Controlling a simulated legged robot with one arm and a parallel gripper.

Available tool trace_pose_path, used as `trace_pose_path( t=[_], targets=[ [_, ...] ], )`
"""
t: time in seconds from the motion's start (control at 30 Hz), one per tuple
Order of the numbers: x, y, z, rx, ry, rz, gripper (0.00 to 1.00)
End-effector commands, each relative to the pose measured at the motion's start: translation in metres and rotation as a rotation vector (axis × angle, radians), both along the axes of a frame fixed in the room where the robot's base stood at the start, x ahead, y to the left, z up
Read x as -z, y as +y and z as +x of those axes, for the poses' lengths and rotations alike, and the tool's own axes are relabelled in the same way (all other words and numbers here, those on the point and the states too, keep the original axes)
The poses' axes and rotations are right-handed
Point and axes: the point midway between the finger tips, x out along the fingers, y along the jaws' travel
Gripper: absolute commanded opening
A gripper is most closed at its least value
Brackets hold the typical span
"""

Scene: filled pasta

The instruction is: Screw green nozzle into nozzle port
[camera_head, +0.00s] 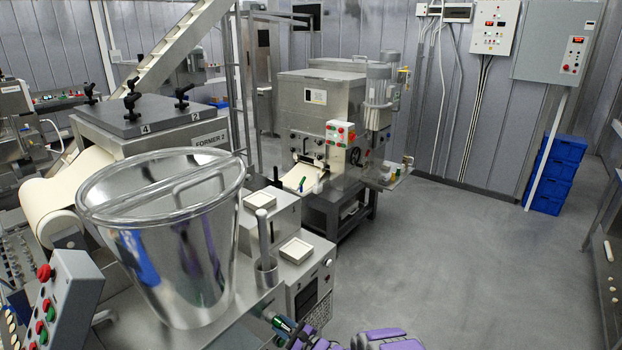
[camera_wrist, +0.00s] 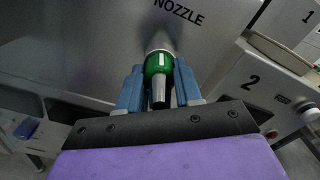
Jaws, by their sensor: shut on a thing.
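In the wrist view my gripper (camera_wrist: 158,88) has its two blue fingers closed on the green nozzle (camera_wrist: 157,65), one on each side. The nozzle has a green collar with a white mark and a grey metal tip that points toward the camera. Its far end meets a pale round fitting at the nozzle port (camera_wrist: 160,45), on a steel wall under the word NOZZLE. I cannot tell how far the nozzle sits in the port. In the head view, part of my purple arm shows at the bottom edge, and the port is hidden.
A large clear-and-steel hopper (camera_head: 165,240) stands on the near machine, beside a control box (camera_head: 65,305) with red and green buttons. Grey floor (camera_head: 440,250) is clear to the right.

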Motion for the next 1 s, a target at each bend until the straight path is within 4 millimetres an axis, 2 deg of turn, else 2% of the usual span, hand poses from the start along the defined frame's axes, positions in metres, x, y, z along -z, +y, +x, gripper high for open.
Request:
trace_pose_path(
  t=[0.17,0.4,0.63,0.67,0.9,1.0],
  targets=[
    [0.0010,-0.0005,0.0000,0.002,0.033,0.023,0.00],
    [0.0011,-0.0004,0.0001,0.002,0.186,0.142,0.00],
    [0.0012,-0.0003,-0.0001,0.002,0.199,0.152,0.00],
    [0.0012,-0.0003,-0.0001,0.002,0.199,0.152,0.35],
    [0.0004,0.0000,-0.0003,0.001,0.197,0.153,0.58],
    [0.0001,0.0000,-0.0002,0.001,0.196,0.152,0.64]
  ],
)
